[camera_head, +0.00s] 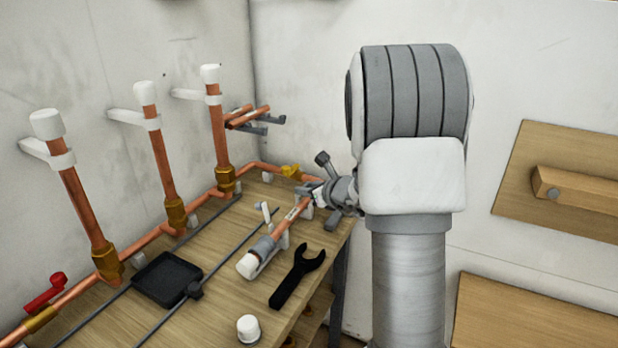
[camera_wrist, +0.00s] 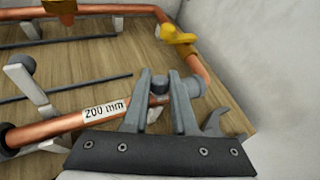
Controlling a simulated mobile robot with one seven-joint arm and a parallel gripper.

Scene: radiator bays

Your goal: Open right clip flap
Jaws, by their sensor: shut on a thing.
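A copper pipe piece with a "200 mm" label (camera_wrist: 104,110) lies in clips above the bench; it also shows in the head view (camera_head: 293,214). My gripper (camera_wrist: 158,100) is at the right clip, with one finger on each side of a dark round knob (camera_wrist: 159,84). It appears shut on the right clip flap, which the fingers mostly hide. In the head view my gripper (camera_head: 318,193) is over the pipe's far end. The left clip's white flap (camera_wrist: 22,82) stands up, apart from the pipe; it also shows in the head view (camera_head: 265,212).
A black wrench (camera_head: 297,278), a white cap (camera_head: 249,329) and a black tray (camera_head: 167,278) lie on the wooden bench (camera_head: 225,300). Upright copper pipes (camera_head: 160,155) stand along the left wall. A yellow valve handle (camera_wrist: 174,34) is just beyond my gripper.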

